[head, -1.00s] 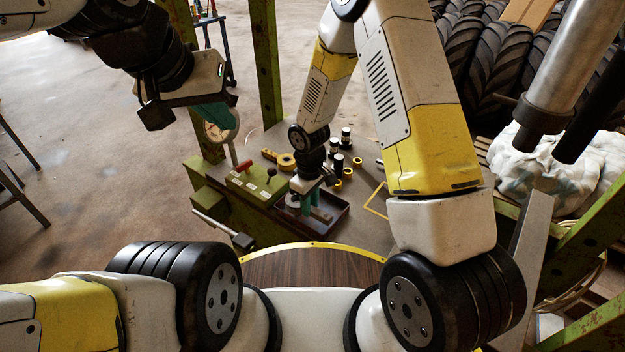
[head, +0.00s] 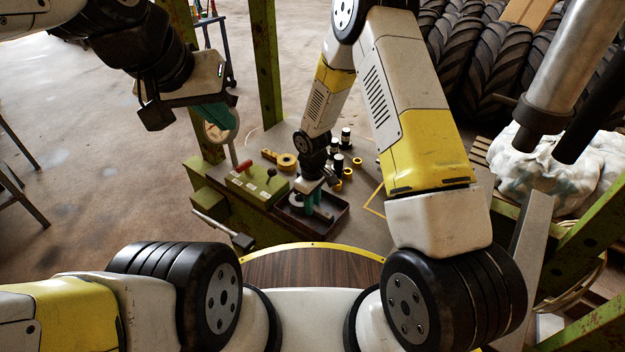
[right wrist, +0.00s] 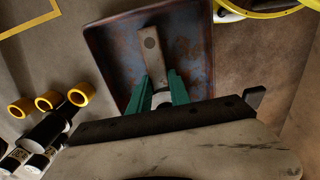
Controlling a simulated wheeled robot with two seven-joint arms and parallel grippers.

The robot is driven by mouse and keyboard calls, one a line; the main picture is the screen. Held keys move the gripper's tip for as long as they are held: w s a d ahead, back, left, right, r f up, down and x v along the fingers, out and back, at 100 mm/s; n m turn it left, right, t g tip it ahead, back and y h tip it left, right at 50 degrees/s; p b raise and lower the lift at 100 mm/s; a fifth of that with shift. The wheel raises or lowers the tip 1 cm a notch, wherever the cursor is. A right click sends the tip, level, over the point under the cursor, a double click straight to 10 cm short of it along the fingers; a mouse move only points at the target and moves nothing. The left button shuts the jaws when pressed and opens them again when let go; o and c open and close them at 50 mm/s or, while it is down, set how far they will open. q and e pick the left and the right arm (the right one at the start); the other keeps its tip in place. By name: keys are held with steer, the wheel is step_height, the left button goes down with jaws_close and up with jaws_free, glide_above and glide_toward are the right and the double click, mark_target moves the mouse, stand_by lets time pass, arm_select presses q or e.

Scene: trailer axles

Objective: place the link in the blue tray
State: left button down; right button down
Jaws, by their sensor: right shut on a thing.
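The link, a flat grey metal bar with a hole near its end (right wrist: 152,52), sits between the teal fingers of my right gripper (right wrist: 160,90) in the right wrist view. The tray, with worn blue paint inside and a dark rim (right wrist: 100,52), lies beneath it; I cannot tell whether the link touches its floor. In the head view the tray (head: 340,222) stands on the bench, with my right gripper (head: 308,202) pointing down over its left part. My left gripper (head: 214,114) hangs at upper left, away from the tray; its opening is unclear.
A green control box (head: 248,188) with a red lever stands left of the tray. Yellow rings (head: 347,173) and black cylinders (head: 338,163) stand behind it. A yellow outlined square (head: 378,200) marks bare bench to the right. A green post (head: 265,70) rises behind.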

steer(key=c, duration=1.2)
jaws_free()
steer(key=shift+f, duration=0.1)
steer(key=s+d+r+m+t, duration=0.1)
steer(key=d+r, duration=0.2)
steer(key=r, duration=0.7)
steer(key=s+d+r+m+t, duration=0.1)
steer(key=s+d+r+m, duration=0.1)
steer(key=r, duration=0.8)
steer(key=s+d+r+m, duration=0.1)
steer(key=d+r, duration=0.2)
steer(key=r, duration=0.8)
steer(key=s+d+r+m+t+y, duration=0.1)
steer(key=s+d+r+m+t, duration=0.1)
steer(key=s+r, duration=0.3)
steer(key=s+d+r+m+t+y, duration=0.1)
steer(key=s+d+r+m, duration=0.3)
steer(key=s, duration=0.6)
steer(key=shift+s+r+t, duration=0.35)
steer(key=shift+r+t, duration=0.25)
steer(key=shift+r, duration=0.65)
